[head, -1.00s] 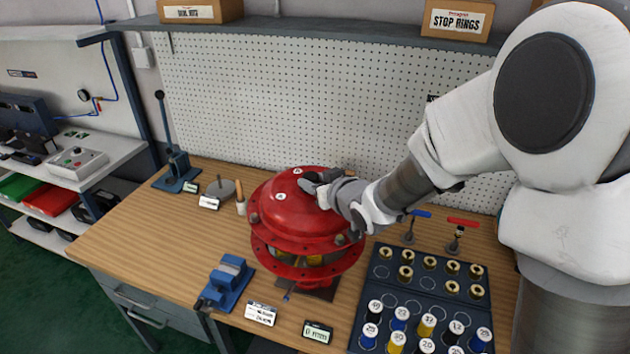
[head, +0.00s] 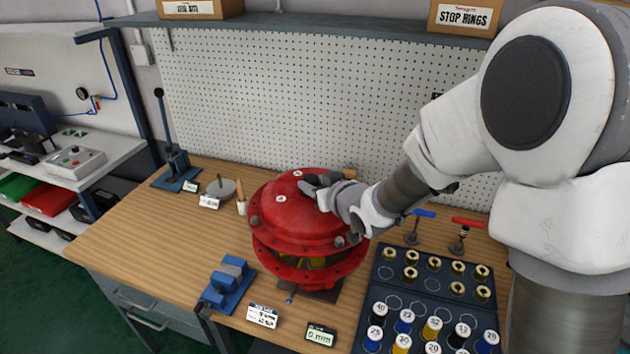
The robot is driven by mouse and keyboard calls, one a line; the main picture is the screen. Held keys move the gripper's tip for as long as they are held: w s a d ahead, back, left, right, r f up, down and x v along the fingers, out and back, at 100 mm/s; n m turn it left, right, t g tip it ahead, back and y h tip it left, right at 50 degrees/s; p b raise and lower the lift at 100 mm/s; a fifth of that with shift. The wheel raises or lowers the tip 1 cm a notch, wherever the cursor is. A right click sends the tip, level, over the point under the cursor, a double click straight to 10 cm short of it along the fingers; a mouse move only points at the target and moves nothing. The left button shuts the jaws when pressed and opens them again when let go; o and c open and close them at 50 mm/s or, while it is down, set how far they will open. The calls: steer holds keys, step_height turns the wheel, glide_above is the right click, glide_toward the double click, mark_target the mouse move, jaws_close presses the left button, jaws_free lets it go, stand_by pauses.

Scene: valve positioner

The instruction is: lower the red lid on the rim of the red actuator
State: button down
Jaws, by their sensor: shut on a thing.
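The domed red lid (head: 290,208) hangs over the red actuator (head: 340,273) on the wooden bench in the head view. My gripper (head: 318,184) is shut on the lid near the top of its dome; the fingertips are partly hidden by the hand. The lid's bolted flange sits a little above the actuator's rim. A gap with yellowish parts inside shows between them at the front. The lid looks roughly level; contact at the back is hidden.
A dark tray (head: 375,303) with brass rings and coloured, numbered cylinders lies right of the actuator. A blue vise (head: 230,280) and a small display (head: 320,335) stand in front. A lever press (head: 175,165) stands at the back left.

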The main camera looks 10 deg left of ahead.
steer(key=shift+f+b, duration=1.3)
steer(key=shift+f, duration=1.05)
steer(key=shift+w+r, duration=0.1)
steer(key=shift+f+b, duration=0.2)
steer(key=shift+b, duration=0.45)
steer(key=shift+f+b, duration=1.45)
steer(key=shift+f, duration=0.05)
